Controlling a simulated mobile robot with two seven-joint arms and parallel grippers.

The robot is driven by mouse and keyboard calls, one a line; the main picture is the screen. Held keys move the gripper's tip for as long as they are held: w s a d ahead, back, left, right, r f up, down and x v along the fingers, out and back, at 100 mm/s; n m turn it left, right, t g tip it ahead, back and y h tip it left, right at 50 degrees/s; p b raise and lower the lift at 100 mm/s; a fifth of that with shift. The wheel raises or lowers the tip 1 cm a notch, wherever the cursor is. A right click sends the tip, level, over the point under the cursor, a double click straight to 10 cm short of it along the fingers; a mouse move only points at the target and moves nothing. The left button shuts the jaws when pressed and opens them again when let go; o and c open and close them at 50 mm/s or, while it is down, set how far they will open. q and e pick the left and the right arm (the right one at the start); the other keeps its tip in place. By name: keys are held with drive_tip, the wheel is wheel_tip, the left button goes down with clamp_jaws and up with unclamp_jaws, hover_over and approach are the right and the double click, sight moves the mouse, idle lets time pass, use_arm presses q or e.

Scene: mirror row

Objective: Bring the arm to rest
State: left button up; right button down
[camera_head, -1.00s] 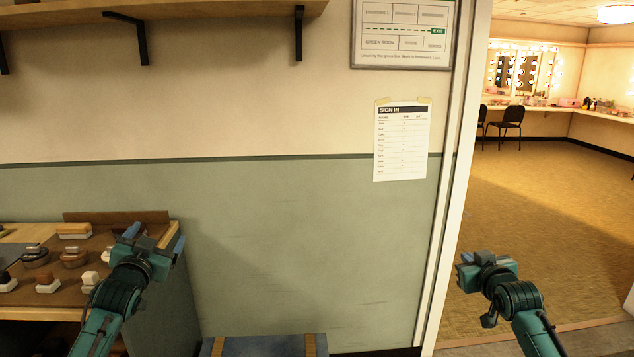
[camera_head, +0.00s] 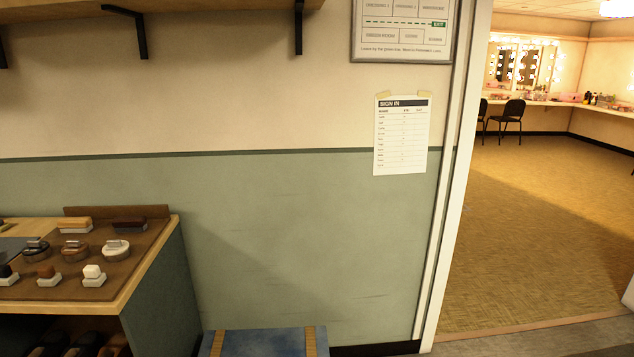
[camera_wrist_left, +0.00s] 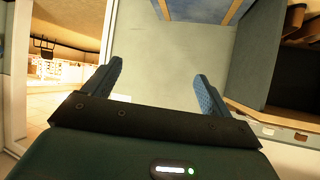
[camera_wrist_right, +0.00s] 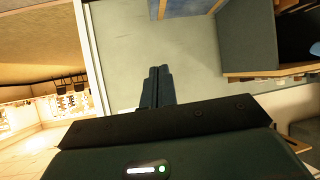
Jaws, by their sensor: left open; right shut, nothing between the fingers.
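Neither arm shows in the head view. In the left wrist view my left gripper (camera_wrist_left: 158,82) is open, its two blue fingers wide apart with nothing between them. In the right wrist view my right gripper (camera_wrist_right: 157,84) is shut, its fingers together and empty. Both grippers hang in free air in front of the green-grey wall (camera_head: 290,240); neither is seen touching anything.
A wooden counter (camera_head: 130,290) with several brushes and tins stands at left. A blue chest with tan straps (camera_head: 265,343) sits low by the wall. A doorway at right opens on a room with a chair (camera_head: 507,115) and lit mirrors; its floor is clear.

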use_arm(q)
drive_tip(key=shift+g, duration=0.4)
drive_tip(key=s, duration=0.1)
drive_tip(key=s+d, duration=0.1)
drive_tip(key=s, duration=0.2)
drive_tip(key=shift+s+d, duration=0.3)
drive_tip(key=shift+s, duration=0.05)
use_arm(e)
drive_tip(key=shift+g, duration=0.4)
drive_tip(key=s, duration=0.1)
drive_tip(key=s+a, duration=0.1)
drive_tip(key=s, duration=0.2)
drive_tip(key=shift+s+a, duration=0.3)
drive_tip(key=shift+s, duration=0.05)
